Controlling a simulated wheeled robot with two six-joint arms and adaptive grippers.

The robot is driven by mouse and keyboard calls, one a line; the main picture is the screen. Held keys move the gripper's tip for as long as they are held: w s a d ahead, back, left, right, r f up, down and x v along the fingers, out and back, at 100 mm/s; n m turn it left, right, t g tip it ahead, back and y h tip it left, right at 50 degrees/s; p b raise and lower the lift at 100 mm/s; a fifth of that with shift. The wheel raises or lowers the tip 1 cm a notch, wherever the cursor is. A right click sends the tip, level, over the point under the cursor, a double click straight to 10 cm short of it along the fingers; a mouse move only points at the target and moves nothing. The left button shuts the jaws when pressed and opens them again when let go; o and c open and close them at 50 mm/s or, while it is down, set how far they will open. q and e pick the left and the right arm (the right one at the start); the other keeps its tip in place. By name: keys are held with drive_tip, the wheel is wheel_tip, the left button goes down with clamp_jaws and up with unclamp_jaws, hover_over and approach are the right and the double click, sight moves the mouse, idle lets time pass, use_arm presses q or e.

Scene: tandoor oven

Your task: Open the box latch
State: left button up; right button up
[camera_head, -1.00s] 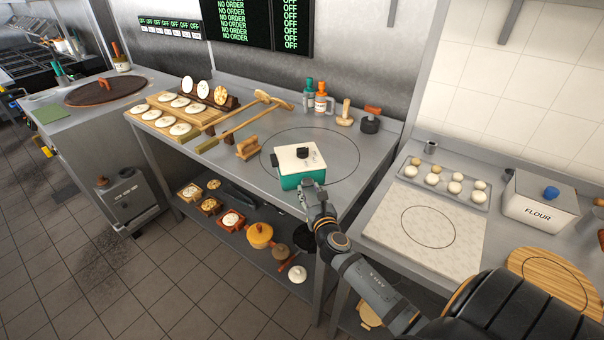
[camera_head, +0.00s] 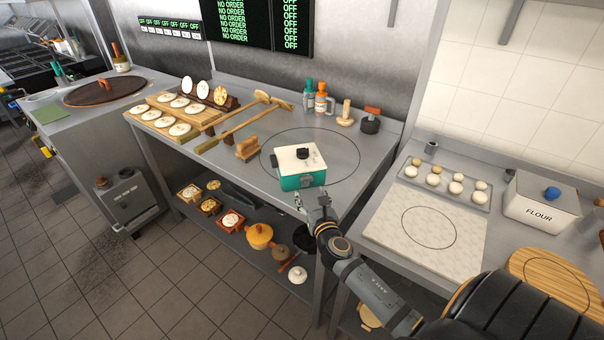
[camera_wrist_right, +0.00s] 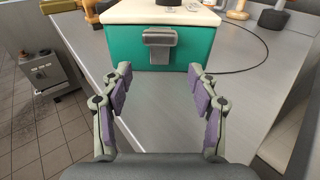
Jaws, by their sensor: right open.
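The box is teal with a cream lid and a black knob; the box (camera_head: 300,180) stands on the steel table inside a drawn circle. Its grey latch (camera_head: 306,181) is on the front face. In the right wrist view the box (camera_wrist_right: 198,50) is straight ahead at the top, and the latch (camera_wrist_right: 160,48) lies flat against the front, below the lid edge. My right gripper (camera_head: 311,197) is just in front of the box. In the wrist view my right gripper (camera_wrist_right: 160,78) has its fingers spread wide and empty, short of the latch and not touching it. My left gripper is not in view.
A wooden stand (camera_head: 247,149) is left of the box. Wooden tools (camera_head: 232,125) and a bread board (camera_head: 172,114) lie further left. Bottles (camera_head: 320,100) stand behind. A marble board (camera_head: 460,240) is on the right counter. The table around the box is clear.

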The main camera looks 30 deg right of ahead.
drive_tip(key=shift+v, duration=1.85)
drive_tip(key=v, duration=0.4)
drive_tip(key=shift+r, duration=0.1)
drive_tip(key=shift+s+a, duration=0.1)
